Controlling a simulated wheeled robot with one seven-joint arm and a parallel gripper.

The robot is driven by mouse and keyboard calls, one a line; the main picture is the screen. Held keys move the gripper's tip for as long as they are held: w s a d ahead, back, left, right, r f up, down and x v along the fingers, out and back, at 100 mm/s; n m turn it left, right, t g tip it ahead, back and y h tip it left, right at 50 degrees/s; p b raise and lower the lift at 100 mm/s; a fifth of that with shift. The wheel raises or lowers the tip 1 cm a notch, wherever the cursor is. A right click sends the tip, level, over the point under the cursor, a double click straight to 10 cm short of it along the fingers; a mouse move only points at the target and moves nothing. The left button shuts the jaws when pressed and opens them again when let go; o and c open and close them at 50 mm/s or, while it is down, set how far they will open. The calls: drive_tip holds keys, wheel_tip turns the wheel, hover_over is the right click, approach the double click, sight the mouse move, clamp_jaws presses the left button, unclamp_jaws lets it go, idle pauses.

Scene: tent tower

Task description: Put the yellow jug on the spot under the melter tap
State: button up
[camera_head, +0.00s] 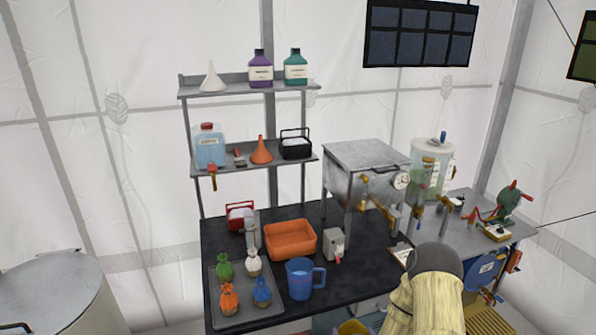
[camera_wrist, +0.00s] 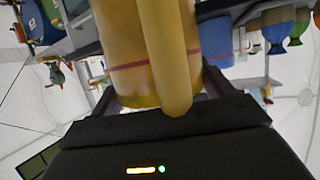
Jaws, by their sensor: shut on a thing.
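The yellow jug (camera_wrist: 125,50) fills the middle of the wrist view, with a thin red line around it and its handle (camera_wrist: 172,50) towards the camera. My gripper (camera_wrist: 160,98) is shut on the jug at the handle side. In the head view my arm hides the gripper. A yellow round piece (camera_head: 352,327) shows at the bottom edge there; I cannot tell if it is the jug. The melter (camera_head: 366,165) is a grey metal box on legs with a dial. A brass tap (camera_head: 363,192) is on its front. The spot under the tap is not clearly visible.
On the dark table (camera_head: 365,275) stand a blue jug (camera_head: 300,279), an orange tub (camera_head: 290,239), a small grey box (camera_head: 334,244) and a grey tray (camera_head: 246,318) with several tied bags. A clear tank (camera_head: 430,165) stands right of the melter. Bare table lies in front of the melter.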

drive_tip(key=shift+f, duration=0.1)
drive_tip(key=s+f, duration=0.4)
drive_tip(key=f, duration=0.1)
drive_tip(key=shift+d+f, duration=0.1)
drive_tip(key=shift+f, duration=0.1)
drive_tip(key=shift+s, duration=0.1)
